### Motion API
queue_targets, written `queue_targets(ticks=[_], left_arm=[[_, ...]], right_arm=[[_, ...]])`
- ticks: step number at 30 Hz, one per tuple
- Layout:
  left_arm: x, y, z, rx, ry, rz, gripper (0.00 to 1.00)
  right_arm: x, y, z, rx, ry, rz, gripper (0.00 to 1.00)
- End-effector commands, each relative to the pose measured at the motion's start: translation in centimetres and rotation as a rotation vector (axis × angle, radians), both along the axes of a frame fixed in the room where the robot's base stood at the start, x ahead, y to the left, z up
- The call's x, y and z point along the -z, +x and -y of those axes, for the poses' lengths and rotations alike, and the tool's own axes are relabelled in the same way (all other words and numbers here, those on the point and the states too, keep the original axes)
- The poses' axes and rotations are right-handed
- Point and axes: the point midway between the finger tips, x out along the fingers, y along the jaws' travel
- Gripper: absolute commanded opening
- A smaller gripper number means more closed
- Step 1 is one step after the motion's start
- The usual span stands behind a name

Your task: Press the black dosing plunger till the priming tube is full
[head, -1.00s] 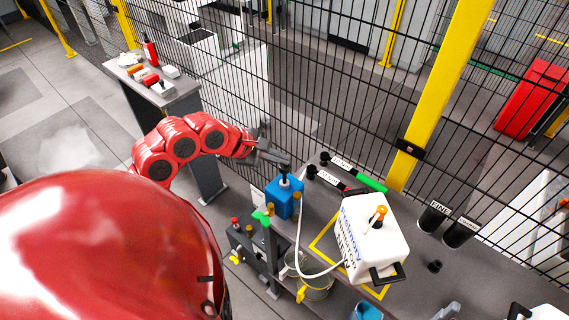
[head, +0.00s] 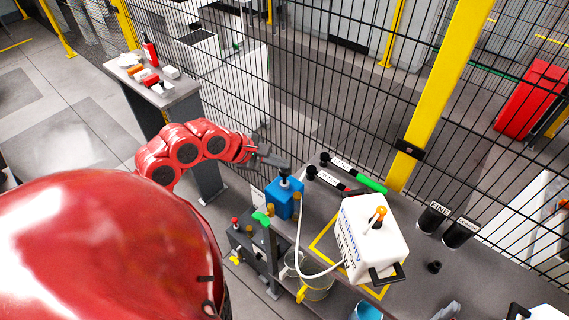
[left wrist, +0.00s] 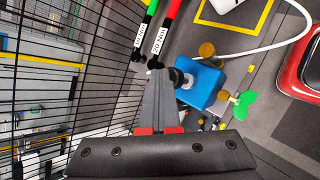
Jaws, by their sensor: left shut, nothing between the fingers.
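A blue pump block (head: 285,199) stands at the near left corner of the grey bench. The black plunger (head: 284,181) rises from its top. My left gripper (head: 287,163) is shut and empty, its fingertips right over the plunger's head; I cannot tell whether they touch. In the left wrist view the closed fingertips (left wrist: 159,74) are beside the black plunger (left wrist: 178,77) on the blue block (left wrist: 206,88). My right gripper is out of view.
A wire mesh fence (head: 330,105) runs close behind the bench. Two torque wrenches, one with a green handle (head: 371,184), lie behind the block. Black cups (head: 433,217) stand at right. A glass jar (head: 316,288) is below the bench edge. A side table (head: 172,98) stands far left.

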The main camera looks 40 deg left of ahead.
Motion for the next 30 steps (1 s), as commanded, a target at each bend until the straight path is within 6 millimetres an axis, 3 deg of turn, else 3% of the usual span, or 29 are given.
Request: queue_targets(ticks=[30], left_arm=[[1.2, 0.0, -0.1, -0.001, 0.002, -0.001, 0.00]], right_arm=[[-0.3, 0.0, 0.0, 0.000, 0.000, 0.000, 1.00]])
